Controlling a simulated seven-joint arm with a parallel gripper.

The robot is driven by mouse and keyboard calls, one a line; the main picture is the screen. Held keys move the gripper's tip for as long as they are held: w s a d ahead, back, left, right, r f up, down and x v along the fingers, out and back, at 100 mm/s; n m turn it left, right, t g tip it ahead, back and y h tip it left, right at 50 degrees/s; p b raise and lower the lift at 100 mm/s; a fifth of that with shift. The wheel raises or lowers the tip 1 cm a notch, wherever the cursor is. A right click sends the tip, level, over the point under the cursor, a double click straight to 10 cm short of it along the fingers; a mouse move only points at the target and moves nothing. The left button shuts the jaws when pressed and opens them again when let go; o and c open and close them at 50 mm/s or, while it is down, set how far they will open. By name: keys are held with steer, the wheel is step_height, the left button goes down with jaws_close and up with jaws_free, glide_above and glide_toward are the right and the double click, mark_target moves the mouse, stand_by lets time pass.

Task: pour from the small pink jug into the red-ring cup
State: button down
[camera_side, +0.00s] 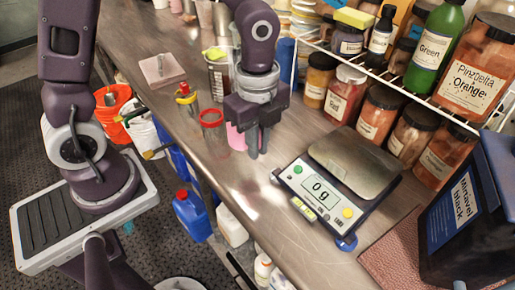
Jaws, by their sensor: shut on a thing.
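The small pink jug (235,138) is mostly hidden behind my gripper (258,150); only a strip of pink shows at its left side. My gripper points down and is shut on the jug, low over the steel counter. The red-ring cup (212,132) is a clear cup with a red rim, standing upright just left of the jug and gripper. I cannot tell whether the jug touches the counter or what it holds.
A scale (320,190) reading 0 g stands right of the gripper. Several pigment jars (380,112) and a wire shelf (420,97) line the right. A dark box (475,215) stands at the lower right. A metal canister (218,80) stands behind the cup. Bare counter (215,180) lies in front.

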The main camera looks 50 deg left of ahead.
steer(key=shift+r, duration=0.2)
steer(key=w+a+n, duration=0.3)
steer(key=a+n, duration=0.4)
steer(key=n, duration=0.2)
steer(key=w+a+f+n, duration=0.1)
steer(key=w+a+n, duration=0.2)
steer(key=a+n, duration=0.5)
steer(key=shift+a+n, duration=0.2)
steer(key=shift+n, duration=0.3)
steer(key=shift+d+h, duration=0.1)
steer(key=shift+h, duration=0.3)
steer(key=shift+d+r+h, duration=0.25)
steer(key=shift+d+h, duration=0.15)
steer(key=shift+h, duration=0.7)
steer(key=shift+d+h, duration=0.1)
steer(key=shift+h, duration=0.4)
steer(key=shift+d+f+h, duration=0.25)
steer(key=shift+f+h, duration=0.5)
steer(key=shift+h, duration=0.65)
stand_by(2.2)
